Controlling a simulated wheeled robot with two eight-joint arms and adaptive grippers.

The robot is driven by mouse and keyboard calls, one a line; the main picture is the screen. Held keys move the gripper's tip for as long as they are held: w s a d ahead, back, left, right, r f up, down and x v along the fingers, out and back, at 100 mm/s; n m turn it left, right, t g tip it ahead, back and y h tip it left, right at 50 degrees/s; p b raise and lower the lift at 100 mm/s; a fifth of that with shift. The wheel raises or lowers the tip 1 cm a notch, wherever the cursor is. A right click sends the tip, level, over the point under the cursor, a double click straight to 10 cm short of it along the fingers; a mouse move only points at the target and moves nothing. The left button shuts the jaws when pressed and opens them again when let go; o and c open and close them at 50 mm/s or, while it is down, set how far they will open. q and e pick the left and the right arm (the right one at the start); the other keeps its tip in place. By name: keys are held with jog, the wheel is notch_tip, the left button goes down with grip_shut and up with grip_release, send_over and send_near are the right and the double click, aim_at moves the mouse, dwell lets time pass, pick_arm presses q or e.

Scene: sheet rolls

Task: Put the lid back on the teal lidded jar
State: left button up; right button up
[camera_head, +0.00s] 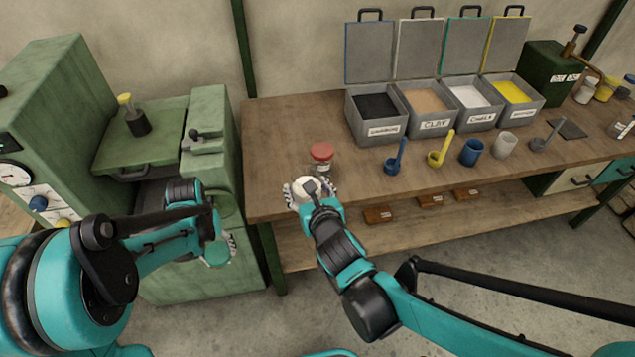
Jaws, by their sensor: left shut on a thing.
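My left gripper (224,242) is at the left, in front of the green cabinet and off the table's left end. It is shut on a small teal round piece (216,257), which looks like the lid; my arm hides part of it. My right gripper (311,191) is at the table's front left edge, with its fingers at either side of a pale round thing (304,185). This may be the open jar, but my gripper covers much of it. I cannot tell whether the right fingers touch it. The two grippers are well apart.
A glass jar with a red lid (321,156) stands just behind my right gripper. Open grey bins (376,131) with powders line the back of the wooden table (280,130). Scoops and cups (472,151) stand to the right. A green machine (150,150) stands at the left.

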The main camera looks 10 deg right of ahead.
pick_arm(q)
jog(key=shift+w, duration=0.1)
jog(key=w+d+r, duration=0.6)
jog(key=d+r, duration=0.1)
jog(key=r, duration=0.1)
notch_tip(320, 180, up, 24)
jog(key=m, duration=0.2)
send_over(306, 174)
jog(key=shift+f, duration=0.1)
jog(key=shift+f, duration=1.95)
jog(key=shift+f, duration=0.85)
